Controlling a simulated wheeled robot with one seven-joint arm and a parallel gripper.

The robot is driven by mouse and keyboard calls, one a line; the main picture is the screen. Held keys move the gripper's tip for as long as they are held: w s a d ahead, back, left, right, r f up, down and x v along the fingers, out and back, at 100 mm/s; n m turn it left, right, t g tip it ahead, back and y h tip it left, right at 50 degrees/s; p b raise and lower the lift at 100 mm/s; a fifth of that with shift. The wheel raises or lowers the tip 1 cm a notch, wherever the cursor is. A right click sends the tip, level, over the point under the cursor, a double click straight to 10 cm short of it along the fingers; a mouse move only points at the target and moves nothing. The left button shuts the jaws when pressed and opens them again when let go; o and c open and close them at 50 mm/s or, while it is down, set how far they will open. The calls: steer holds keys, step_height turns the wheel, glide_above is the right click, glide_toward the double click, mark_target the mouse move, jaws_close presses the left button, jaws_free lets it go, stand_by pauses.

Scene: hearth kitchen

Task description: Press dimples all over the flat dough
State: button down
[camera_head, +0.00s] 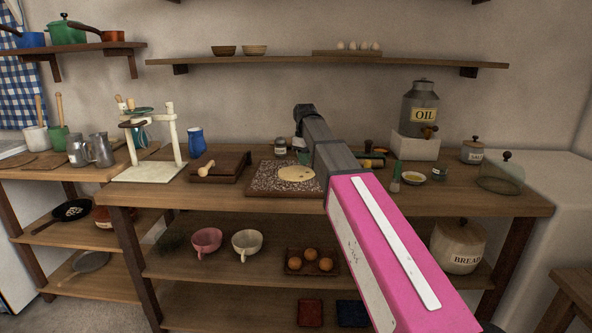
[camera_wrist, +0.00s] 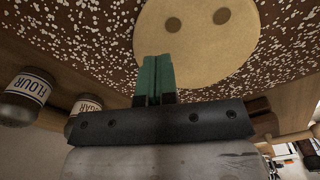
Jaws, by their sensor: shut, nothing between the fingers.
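The flat dough (camera_head: 294,174) is a pale round sheet on a brown, flour-speckled board (camera_head: 262,186) on the counter. In the wrist view the dough (camera_wrist: 195,55) shows two dark round dimples, side by side, away from my fingers; the rest of its visible surface is smooth. My gripper (camera_wrist: 155,62) has green fingers, shut together and empty, with their tips over the dough's near edge. I cannot tell whether they touch it. In the head view my gripper (camera_head: 303,157) is just behind the dough, partly hidden by my arm.
A small bowl (camera_head: 414,178) and an oil urn (camera_head: 421,109) stand to the right. A flour jar (camera_wrist: 27,97) and a sugar jar (camera_wrist: 84,106) stand close to my fingers in the wrist view.

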steer(key=shift+w+a, duration=0.3)
steer(key=shift+w, duration=0.25)
steer(key=shift+f, duration=0.2)
steer(key=shift+f, duration=0.9)
stand_by(0.6)
steer(key=shift+r, duration=1.1)
steer(key=shift+s, duration=0.1)
